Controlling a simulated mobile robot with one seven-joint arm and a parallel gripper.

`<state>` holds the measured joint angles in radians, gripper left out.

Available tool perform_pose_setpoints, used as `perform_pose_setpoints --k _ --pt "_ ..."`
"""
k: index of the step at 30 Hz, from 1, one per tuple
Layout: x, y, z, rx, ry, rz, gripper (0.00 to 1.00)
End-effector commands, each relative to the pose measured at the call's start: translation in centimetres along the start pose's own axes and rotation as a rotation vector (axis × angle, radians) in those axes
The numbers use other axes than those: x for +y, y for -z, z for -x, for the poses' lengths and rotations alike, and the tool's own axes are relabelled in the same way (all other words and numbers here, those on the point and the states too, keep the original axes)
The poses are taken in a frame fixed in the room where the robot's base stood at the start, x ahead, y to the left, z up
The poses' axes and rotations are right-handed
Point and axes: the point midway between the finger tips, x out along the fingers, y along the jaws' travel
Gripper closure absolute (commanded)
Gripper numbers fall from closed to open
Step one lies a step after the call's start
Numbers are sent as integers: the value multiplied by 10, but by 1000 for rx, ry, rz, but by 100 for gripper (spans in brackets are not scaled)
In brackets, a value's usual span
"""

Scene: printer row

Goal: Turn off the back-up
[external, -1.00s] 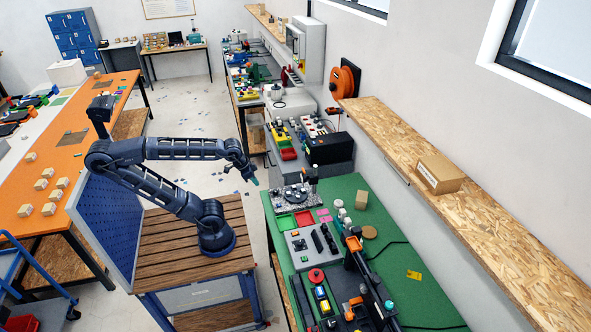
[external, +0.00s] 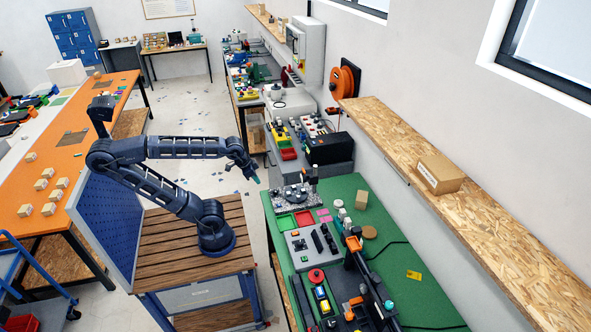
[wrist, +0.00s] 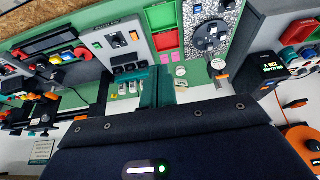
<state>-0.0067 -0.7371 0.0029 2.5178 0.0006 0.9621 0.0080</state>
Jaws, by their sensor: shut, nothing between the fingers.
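A black box (external: 328,148) stands on the grey unit behind the green bench. In the wrist view a black box with a lit display (wrist: 272,66) is at the right; its switch cannot be made out. No label marks the back-up clearly. A grey panel (external: 293,245) with an orange button and dark switches lies on the green bench; the wrist view shows a similar panel (wrist: 95,42). My gripper (external: 256,181) hangs in the air left of the bench's far end, apart from everything. Its teal fingers (wrist: 155,88) are shut and empty.
Red and green trays (wrist: 163,28) and a speckled plate with a dark dial (wrist: 208,35) lie near the panel. An orange reel (external: 345,80) is on the wall. A wooden shelf (external: 440,208) overhangs the bench's right side.

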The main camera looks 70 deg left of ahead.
Motion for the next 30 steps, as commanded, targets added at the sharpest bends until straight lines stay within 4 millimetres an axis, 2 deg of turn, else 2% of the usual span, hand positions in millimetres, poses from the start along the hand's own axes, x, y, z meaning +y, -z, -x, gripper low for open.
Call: perform_pose_setpoints --k 5,14,23,30 --pt "-9 34 8 -14 11 2 100" --pt "-35 109 19 -43 30 -1 100" --pt "-72 182 20 -71 41 -4 100" --pt "-110 236 13 -92 46 -7 100"
